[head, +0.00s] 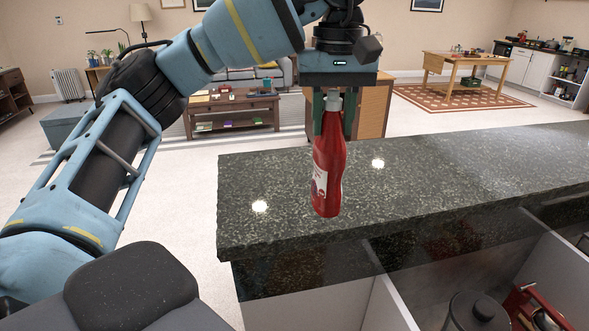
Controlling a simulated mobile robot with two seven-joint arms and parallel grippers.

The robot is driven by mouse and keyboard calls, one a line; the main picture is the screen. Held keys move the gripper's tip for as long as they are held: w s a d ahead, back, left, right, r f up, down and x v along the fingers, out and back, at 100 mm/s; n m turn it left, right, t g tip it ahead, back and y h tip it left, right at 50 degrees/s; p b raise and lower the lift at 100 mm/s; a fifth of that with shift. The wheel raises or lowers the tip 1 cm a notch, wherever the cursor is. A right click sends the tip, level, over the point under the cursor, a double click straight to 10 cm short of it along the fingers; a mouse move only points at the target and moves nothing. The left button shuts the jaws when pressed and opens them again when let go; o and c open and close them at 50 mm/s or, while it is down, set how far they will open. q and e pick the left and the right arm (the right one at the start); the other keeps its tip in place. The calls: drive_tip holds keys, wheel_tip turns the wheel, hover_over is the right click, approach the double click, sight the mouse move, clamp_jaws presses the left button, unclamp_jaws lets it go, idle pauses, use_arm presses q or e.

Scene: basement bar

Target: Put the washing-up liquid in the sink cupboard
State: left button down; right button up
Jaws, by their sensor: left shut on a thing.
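A red bottle with a pale label (328,172), which looks like the washing-up liquid, is upright in front of me. My left gripper (333,128) points down and is shut on the bottle's neck and shoulders. The bottle shows over the left part of the dark speckled counter (450,175); I cannot tell whether its base touches the top. Below the counter, at lower right, is an open compartment with pale walls (350,306); I cannot tell whether it is the sink cupboard. My right gripper is not in view.
In the open space below are a dark lidded pot (476,312) and a red object (530,308). The visible counter top is otherwise clear. Behind it stand a low wooden table (232,106) and a wooden table on a rug (465,62).

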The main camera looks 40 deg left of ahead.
use_arm(q)
drive_tip(key=w+a+f, duration=0.1)
drive_tip(key=w+a, duration=0.1)
drive_tip(key=a, duration=1.2)
drive_tip(key=shift+w+a, duration=0.2)
drive_tip(key=shift+w, duration=0.2)
drive_tip(key=shift+f, duration=0.1)
drive_tip(key=shift+w+a+f, duration=0.1)
drive_tip(key=shift+a+f, duration=0.2)
drive_tip(key=shift+f, duration=0.6)
drive_tip(key=shift+a+f, duration=0.3)
drive_tip(key=shift+f, duration=0.7)
drive_tip(key=c, duration=1)
unclamp_jaws()
drive_tip(key=shift+f, duration=0.1)
wheel_tip(320, 180, up, 12)
